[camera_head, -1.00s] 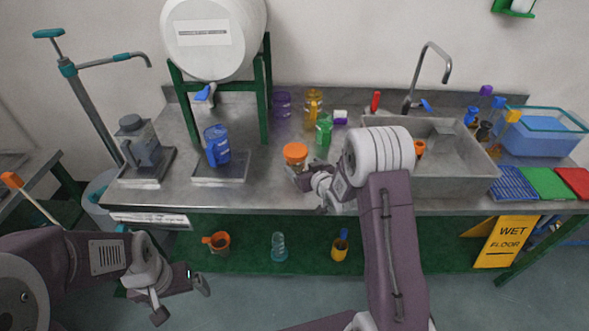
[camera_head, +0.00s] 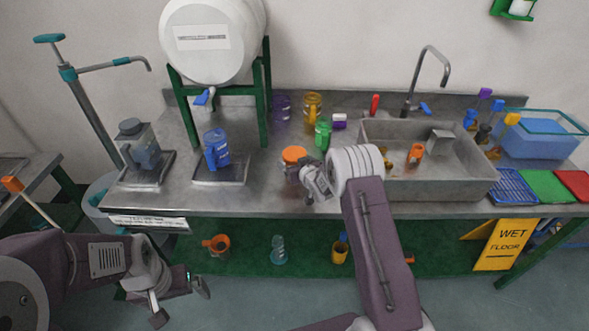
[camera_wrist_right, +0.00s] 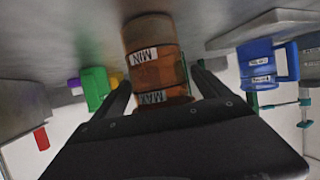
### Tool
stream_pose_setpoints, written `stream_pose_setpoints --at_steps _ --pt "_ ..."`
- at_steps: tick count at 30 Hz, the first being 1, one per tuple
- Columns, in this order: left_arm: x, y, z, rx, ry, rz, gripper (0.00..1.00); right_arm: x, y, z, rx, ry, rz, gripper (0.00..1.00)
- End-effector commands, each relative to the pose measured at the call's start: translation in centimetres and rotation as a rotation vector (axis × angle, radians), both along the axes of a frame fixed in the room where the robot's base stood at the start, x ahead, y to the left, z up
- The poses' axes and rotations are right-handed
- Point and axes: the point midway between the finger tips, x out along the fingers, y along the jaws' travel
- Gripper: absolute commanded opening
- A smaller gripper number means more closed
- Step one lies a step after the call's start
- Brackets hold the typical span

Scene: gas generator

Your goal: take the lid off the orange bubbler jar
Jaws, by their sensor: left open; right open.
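The orange bubbler jar (camera_wrist_right: 152,45) stands on the steel counter. In the head view its orange lid (camera_head: 294,155) shows, while the body is partly hidden by my right gripper. In the right wrist view the picture is inverted, and the jar's MIN and MAX labels show between the fingers of my right gripper (camera_wrist_right: 163,88). That gripper is open, with a finger on each side of the jar and gaps beside it; the lid end is hidden behind the gripper body. My left gripper (camera_head: 181,302) is open and empty, low in front of the counter, away from the jar.
A green jar (camera_head: 323,134) and a yellow one (camera_head: 312,106) stand behind the orange jar. The sink (camera_head: 445,180) is to the right. A blue jug (camera_head: 216,148) stands on a plate at the left. The counter between jug and orange jar is clear.

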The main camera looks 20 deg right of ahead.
Motion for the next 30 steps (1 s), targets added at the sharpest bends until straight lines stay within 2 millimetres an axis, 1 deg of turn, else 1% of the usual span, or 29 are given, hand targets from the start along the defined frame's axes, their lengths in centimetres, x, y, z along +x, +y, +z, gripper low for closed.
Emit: stream_pose_setpoints --at_steps 2,3,5,6,8,9,10,12,17,20,22,26,29,30 --pt "0.0 0.0 0.0 0.0 0.0 0.0 0.98 0.0 0.0 0.0 0.0 0.0 0.0 0.86" --pt "0.0 0.0 0.0 0.0 0.0 0.0 0.98 0.0 0.0 0.0 0.0 0.0 0.0 0.8" --pt "0.0 0.0 0.0 0.0 0.0 0.0 0.98 0.0 0.0 0.0 0.0 -0.001 0.0 0.64" --pt "0.0 0.0 0.0 0.0 0.0 0.0 0.98 0.0 0.0 0.0 0.0 -0.001 0.0 0.53" --pt "0.0 0.0 0.0 0.0 0.0 0.0 0.98 0.0 0.0 0.1 0.0 -0.001 0.0 0.36" --pt "0.0 0.0 0.0 0.0 0.0 0.0 0.98 0.0 0.0 0.1 0.0 -0.001 0.0 0.25" --pt "0.0 0.0 0.0 0.0 0.0 0.0 0.98 0.0 0.0 0.1 0.0 -0.001 0.0 0.16" --pt "0.0 0.0 0.0 0.0 0.0 0.0 0.98 0.0 0.0 0.1 0.0 -0.003 0.0 0.03" --pt "0.0 0.0 0.0 0.0 0.0 0.0 0.98 0.0 0.0 0.2 0.0 -0.002 0.0 0.03" --pt "0.0 0.0 0.0 0.0 0.0 0.0 0.98 0.0 0.0 0.8 0.0 -0.004 0.0 0.03" --pt "0.0 0.0 0.1 0.0 0.0 0.0 0.98 0.0 0.0 1.7 0.001 -0.006 0.0 0.03" --pt "0.0 0.0 0.3 0.0 0.0 0.0 0.98 0.1 0.0 4.9 -0.001 -0.009 0.001 0.03" --pt "0.0 0.0 0.5 0.0 0.0 0.0 0.98 0.0 0.0 8.3 -0.002 -0.01 0.001 0.03" --pt "0.0 0.0 0.7 0.0 0.0 0.0 0.98 0.0 0.0 9.7 -0.001 -0.01 0.0 0.03"
